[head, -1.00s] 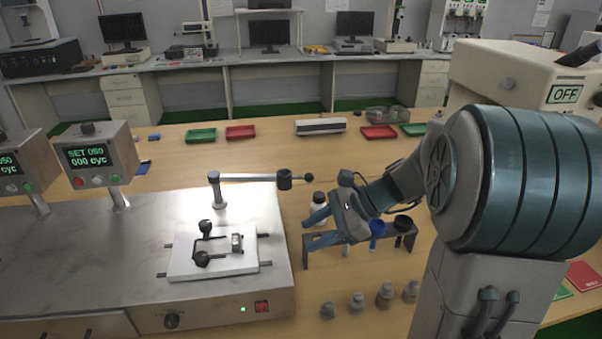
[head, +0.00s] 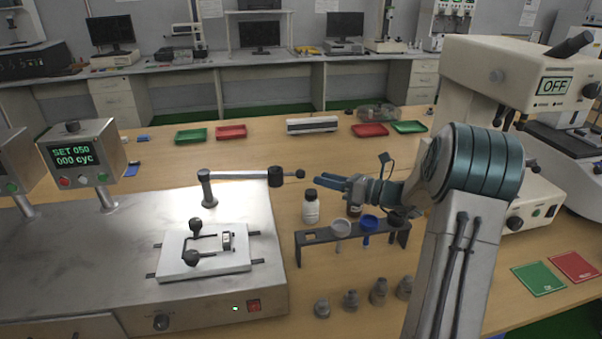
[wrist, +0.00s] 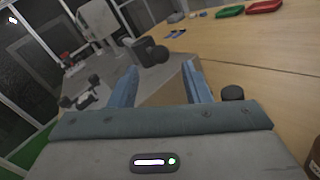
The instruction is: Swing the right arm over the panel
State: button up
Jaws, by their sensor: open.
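The right swing arm (head: 240,175) is a metal bar on a post at the back of the steel test machine. It points right, past the machine's edge, and ends in a black cylinder (head: 275,176) and a small knob (head: 300,174). The white panel (head: 205,262), with a clamp frame and black knobs, lies in front of the arm, which is not over it. My gripper (head: 328,182) is open and empty, just right of the knob and pointing left. In the wrist view the black cylinder (wrist: 150,51) shows ahead between my blue fingers (wrist: 160,87).
A white bottle (head: 311,208) and a dark rack (head: 318,237) with coloured cups stand below my gripper. Several grey weights (head: 379,291) stand in front. A display box (head: 85,155) reads SET 050, 000 cyc. A microscope (head: 500,90) is at right.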

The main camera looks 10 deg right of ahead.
aim_at(301, 170)
jog(key=x, duration=0.8)
jog(key=shift+s+d, duration=0.1)
grip_shut()
